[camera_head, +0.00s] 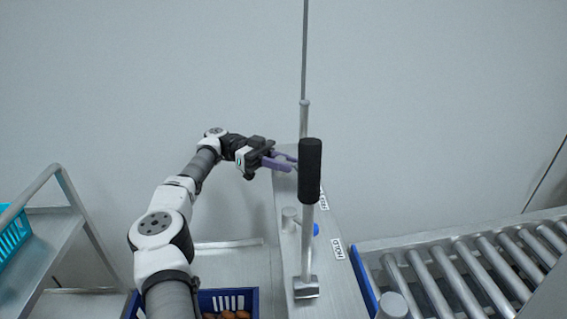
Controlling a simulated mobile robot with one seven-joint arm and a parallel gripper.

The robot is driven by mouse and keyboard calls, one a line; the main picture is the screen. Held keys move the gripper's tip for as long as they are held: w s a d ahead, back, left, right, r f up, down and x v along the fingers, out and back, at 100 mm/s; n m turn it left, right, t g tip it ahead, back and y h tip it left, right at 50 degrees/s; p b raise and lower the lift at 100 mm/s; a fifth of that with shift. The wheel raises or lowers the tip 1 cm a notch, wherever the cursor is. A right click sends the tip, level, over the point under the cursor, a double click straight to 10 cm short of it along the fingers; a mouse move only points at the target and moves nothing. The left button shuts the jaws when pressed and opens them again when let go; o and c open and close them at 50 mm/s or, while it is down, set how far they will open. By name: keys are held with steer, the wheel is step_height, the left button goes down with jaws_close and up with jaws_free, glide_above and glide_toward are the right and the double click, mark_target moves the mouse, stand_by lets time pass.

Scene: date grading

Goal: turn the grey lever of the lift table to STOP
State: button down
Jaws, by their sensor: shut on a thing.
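My gripper (282,162), with purple fingers, reaches in from the left to the far end of the narrow metal top (277,184). It is shut on a small grey part there, which looks like the grey lever. The lever is mostly hidden by the fingers, so its angle cannot be told. A white label (323,199) lies beyond the black handle and is partly covered and too small to read surely. I cannot make out a STOP mark.
A tall rod with a black grip (310,170) stands in front, right of my gripper. Grey (290,219) and blue (315,229) knobs and a nearer label (337,249) are on the top. A roller conveyor (465,262) lies right; a blue crate (250,301) of brown dates is below.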

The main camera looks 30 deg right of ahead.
steer(key=c, duration=1.5)
jaws_free()
steer(key=shift+s, duration=0.15)
steer(key=shift+r, duration=0.1)
steer(key=shift+r+p, duration=1)
steer(key=shift+r, duration=8.95)
